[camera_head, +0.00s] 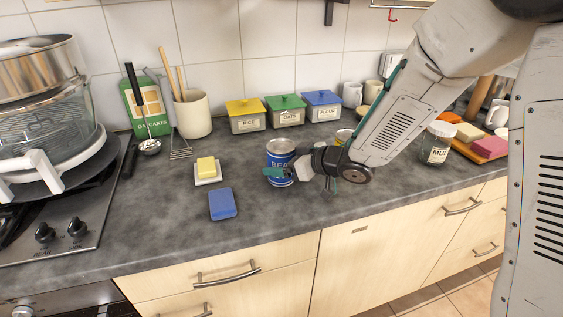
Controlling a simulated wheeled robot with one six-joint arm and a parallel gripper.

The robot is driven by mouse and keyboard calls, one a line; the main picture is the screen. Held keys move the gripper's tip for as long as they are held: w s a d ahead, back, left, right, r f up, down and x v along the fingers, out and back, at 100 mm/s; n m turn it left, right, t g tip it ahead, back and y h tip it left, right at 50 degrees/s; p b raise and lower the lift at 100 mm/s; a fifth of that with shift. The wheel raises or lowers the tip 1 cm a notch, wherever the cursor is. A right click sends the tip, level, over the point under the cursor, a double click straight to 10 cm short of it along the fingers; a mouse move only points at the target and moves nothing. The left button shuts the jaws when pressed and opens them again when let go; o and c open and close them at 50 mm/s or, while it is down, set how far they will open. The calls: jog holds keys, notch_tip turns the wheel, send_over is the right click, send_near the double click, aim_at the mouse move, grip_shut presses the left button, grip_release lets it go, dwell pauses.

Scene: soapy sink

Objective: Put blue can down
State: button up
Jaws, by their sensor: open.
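The blue can (280,150) stands upright on the dark countertop (265,215), with a silver top and white lettering on its side. My gripper (281,173) is at the can's lower front, reaching in from the right. The gripper is open, with a green-tipped finger showing across the front of the can. The gripper hides part of the can's lower right side. I cannot tell whether any finger touches the can.
A blue sponge (222,204) and a yellow block on a white dish (208,180) lie to the left. Lidded jars (246,122) stand behind. A labelled glass jar (437,150) is to the right. The counter's front edge is close, with bare counter before the can.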

jog(key=s+d+r+m+h, duration=0.3)
jog(key=s+d+r+h, duration=0.1)
jog(key=d, duration=0.5)
jog(key=s+d+r+m+t+h, duration=0.15)
jog(key=s+d+r+h, duration=0.25)
jog(key=d, duration=0.5)
jog(key=s+d+r+m+h, duration=0.3)
jog(key=d+r+m+h, duration=0.1)
jog(key=d, duration=0.5)
jog(key=s+a+m+g+y, duration=0.1)
jog(key=s+g, duration=0.7)
jog(key=s, duration=1.5)
jog(key=shift+s+a+r+m, duration=0.3)
jog(key=shift+a+m, duration=0.4)
jog(key=shift+m, duration=0.05)
